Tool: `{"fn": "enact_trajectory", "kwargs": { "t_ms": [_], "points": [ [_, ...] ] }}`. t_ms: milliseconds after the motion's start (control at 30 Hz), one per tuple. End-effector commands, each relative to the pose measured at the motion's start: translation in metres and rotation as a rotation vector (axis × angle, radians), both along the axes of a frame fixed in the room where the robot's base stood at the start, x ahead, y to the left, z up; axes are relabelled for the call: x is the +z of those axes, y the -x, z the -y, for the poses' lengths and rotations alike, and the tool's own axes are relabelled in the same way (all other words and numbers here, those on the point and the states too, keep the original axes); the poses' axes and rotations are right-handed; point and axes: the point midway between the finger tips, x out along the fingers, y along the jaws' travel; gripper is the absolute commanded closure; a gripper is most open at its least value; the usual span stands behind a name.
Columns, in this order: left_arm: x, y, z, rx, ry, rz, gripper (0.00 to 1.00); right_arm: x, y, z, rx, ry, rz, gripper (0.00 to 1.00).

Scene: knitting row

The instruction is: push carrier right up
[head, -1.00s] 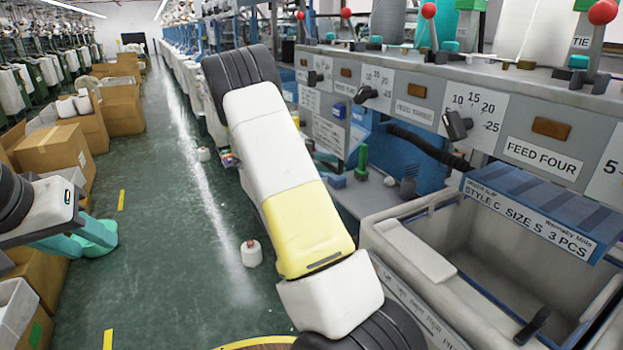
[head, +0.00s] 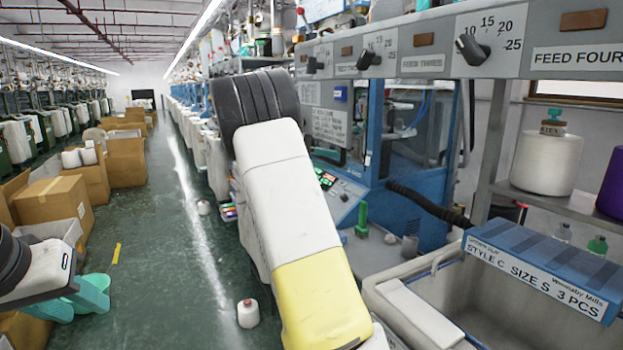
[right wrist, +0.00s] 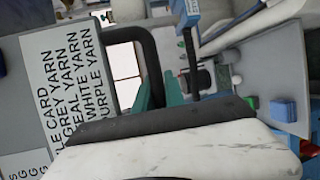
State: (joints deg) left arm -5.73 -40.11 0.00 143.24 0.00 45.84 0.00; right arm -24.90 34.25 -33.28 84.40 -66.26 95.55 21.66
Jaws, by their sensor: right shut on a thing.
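The carrier seems to be the long grey beam (head: 550,35) with dials and feed labels, high at the right of the head view. I cannot see where this handle joins the beam. My left gripper (head: 75,298) is empty at the lower left, its teal fingers apart, away from the beam.
A white bin (head: 410,310) with a blue style card (head: 540,270) stands below the beam. A shelf behind holds a white cone (head: 545,165). Cardboard boxes (head: 55,205) line the left. A spool (head: 248,313) lies on the green floor of the open aisle.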

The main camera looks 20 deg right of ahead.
Motion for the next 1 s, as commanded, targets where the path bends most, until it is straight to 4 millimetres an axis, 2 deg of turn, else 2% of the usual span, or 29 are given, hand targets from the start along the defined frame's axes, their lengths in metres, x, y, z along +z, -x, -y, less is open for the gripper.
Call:
{"fn": "enact_trajectory", "kwargs": {
  "t_ms": [33,200,767,800,867,900,1000],
  "points": [
    [0.0,0.0,0.0,0.0,0.0,0.0,0.64,0.008,0.0,0.0,0.001,0.005,0.005,1.0],
    [0.0,0.0,0.0,0.0,0.0,0.0,0.64,0.021,-0.001,0.0,0.002,0.003,0.005,1.0],
    [0.0,0.0,0.0,0.0,0.0,0.0,0.64,0.031,-0.001,0.001,0.002,0.007,0.008,1.0],
    [0.0,0.0,0.0,0.0,0.0,0.0,0.64,0.031,-0.001,0.001,0.002,0.006,0.008,0.8],
    [0.0,0.0,0.0,0.0,0.0,0.0,0.64,0.03,-0.001,0.0,0.002,0.004,0.007,0.68],
    [0.0,0.0,0.0,0.0,0.0,0.0,0.64,0.03,-0.001,0.0,0.002,0.004,0.007,0.64],
    [0.0,0.0,0.0,0.0,0.0,0.0,0.64,0.029,0.0,0.0,0.002,0.003,0.005,0.64]
  ]
}}
